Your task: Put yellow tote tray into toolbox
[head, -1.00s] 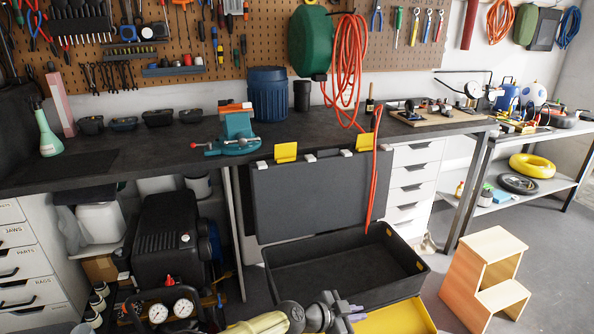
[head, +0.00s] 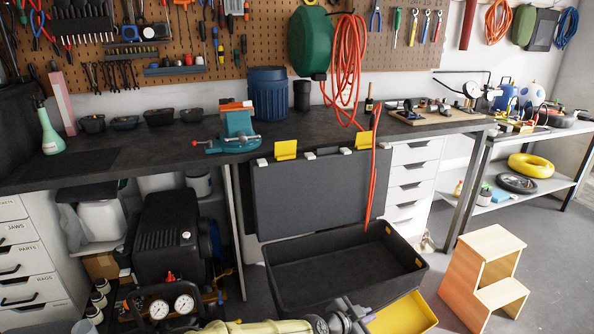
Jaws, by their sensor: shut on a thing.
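The yellow tote tray (head: 408,316) is at the bottom edge of the head view, right of my gripper and in front of the toolbox; its near part is cut off by the frame. My gripper (head: 360,314) is shut on the tray's left side; the fingertips are small and partly hidden. The toolbox (head: 290,290) is a black open bin on the floor, with its dark lid (head: 318,195) standing up behind it and yellow latches on the lid's top edge. The visible inside of the toolbox looks empty.
A wooden step stool (head: 484,270) stands right of the tray. A black compressor (head: 168,240) with gauges stands left of the toolbox. The workbench (head: 420,128) overhangs behind the lid. A red hose (head: 372,190) hangs down in front of the lid.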

